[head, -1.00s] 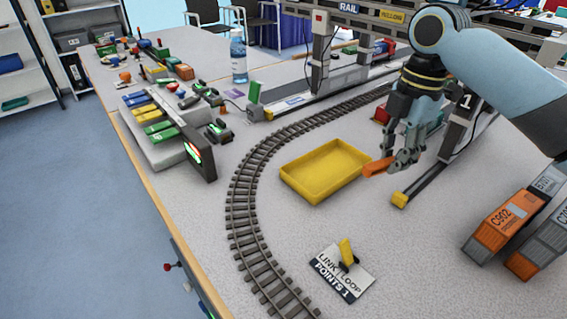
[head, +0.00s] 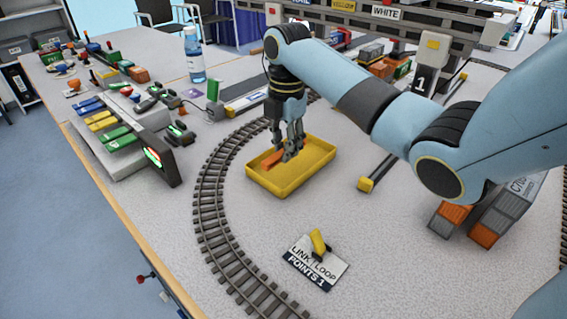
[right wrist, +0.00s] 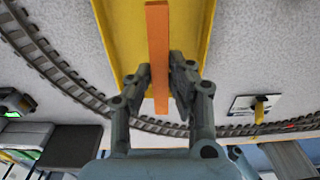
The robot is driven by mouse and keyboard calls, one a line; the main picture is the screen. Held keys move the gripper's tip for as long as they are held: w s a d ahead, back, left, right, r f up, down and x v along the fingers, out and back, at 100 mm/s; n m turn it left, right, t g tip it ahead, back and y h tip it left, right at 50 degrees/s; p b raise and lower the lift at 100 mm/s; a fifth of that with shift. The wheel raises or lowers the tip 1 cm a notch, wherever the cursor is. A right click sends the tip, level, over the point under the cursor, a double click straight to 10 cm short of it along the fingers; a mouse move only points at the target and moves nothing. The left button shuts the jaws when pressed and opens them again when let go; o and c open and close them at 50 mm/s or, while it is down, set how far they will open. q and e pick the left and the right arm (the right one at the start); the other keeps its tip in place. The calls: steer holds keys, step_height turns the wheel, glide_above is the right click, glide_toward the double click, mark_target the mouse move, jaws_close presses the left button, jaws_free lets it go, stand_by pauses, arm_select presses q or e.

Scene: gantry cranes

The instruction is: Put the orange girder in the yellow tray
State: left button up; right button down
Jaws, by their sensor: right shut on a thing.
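The orange girder (head: 273,160) is over the yellow tray (head: 279,188) in the head view. My right gripper (head: 288,156) reaches down from above at the tray and is shut on the girder. In the right wrist view the girder (right wrist: 158,50) stands lengthwise between the two fingers (right wrist: 158,90), with the yellow tray (right wrist: 115,30) behind it. I cannot tell whether the girder touches the tray floor. The fingers hide part of the girder in the head view. My left gripper is not in view.
A curved rail track (head: 212,205) runs left of the tray. A LINK LOOP sign with a yellow lever (head: 318,243) lies in front. A water bottle (head: 194,55) and a gantry crane (head: 432,62) stand behind. Containers (head: 485,210) sit at the right.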

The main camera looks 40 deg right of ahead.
mark_target(284, 170)
steer(key=shift+w+a+f, duration=0.1)
steer(key=shift+w+f, duration=0.05)
step_height(284, 170, down, 4)
steer(key=shift+b, duration=0.35)
steer(key=c, duration=1.2)
jaws_free()
steer(key=r, duration=0.4)
steer(key=r+p, duration=0.1)
steer(key=r, duration=0.7)
steer(key=shift+d+r+p, duration=0.1)
steer(key=shift+d+p, duration=0.2)
steer(key=shift+p, duration=0.05)
